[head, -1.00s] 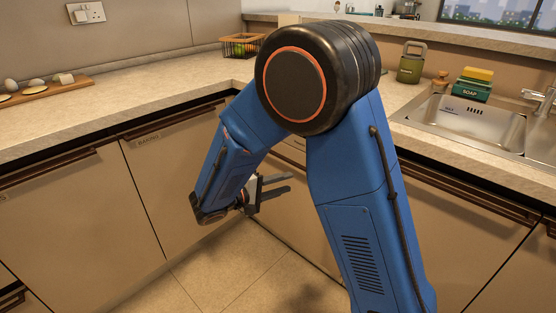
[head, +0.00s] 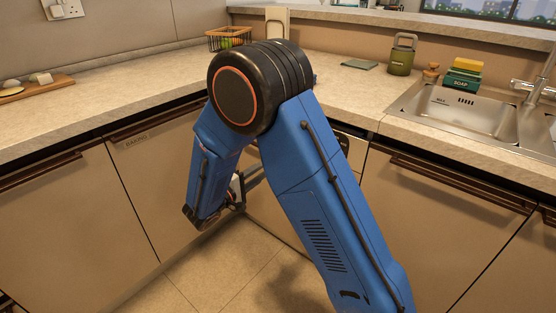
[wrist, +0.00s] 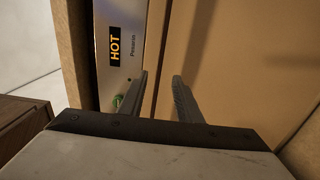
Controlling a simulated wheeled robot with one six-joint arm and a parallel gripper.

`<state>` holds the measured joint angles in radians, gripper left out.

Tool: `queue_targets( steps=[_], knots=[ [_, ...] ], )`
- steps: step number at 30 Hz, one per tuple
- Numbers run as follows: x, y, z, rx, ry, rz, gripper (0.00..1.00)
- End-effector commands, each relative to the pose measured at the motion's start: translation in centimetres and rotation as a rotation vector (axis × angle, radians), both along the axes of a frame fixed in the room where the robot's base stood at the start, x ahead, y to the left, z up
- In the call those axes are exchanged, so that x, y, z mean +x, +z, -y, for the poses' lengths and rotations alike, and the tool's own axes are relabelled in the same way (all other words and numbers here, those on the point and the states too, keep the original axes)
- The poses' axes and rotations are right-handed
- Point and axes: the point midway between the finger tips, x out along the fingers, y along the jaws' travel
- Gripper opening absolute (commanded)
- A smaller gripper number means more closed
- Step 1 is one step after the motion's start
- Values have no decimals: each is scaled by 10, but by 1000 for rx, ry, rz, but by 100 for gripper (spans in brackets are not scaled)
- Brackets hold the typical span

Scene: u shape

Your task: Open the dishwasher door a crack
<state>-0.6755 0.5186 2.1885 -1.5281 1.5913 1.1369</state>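In the wrist view, a silver strip (wrist: 108,85) with an orange-on-black HOT label and small brand lettering runs beside a tan front panel (wrist: 235,60). This looks like the dishwasher, and its front appears shut. A small green mark shows low on the strip. My gripper (wrist: 159,80) is open and empty, its two dark fingers apart and pointing at the tan front near the strip. I cannot tell whether they touch it. In the head view, my gripper (head: 256,178) is low in front of the inner corner cabinets. My blue arm hides most of the front there.
A cabinet marked BAKING (head: 165,185) stands left of my gripper, with a dark handle rail on top. A sink (head: 455,108), a green canister (head: 402,55) and a soap box (head: 462,80) are on the right counter. The tiled floor (head: 215,270) below is clear.

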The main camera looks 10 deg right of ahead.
Motion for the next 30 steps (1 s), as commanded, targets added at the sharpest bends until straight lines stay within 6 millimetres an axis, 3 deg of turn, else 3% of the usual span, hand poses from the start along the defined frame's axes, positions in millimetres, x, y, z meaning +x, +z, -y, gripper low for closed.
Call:
queue_targets(
  steps=[15, 30],
  knots=[
    [48, 0, 67, 1, -2, -1, 31],
    [57, 0, 78, 0, 0, 0, 31]
  ],
)
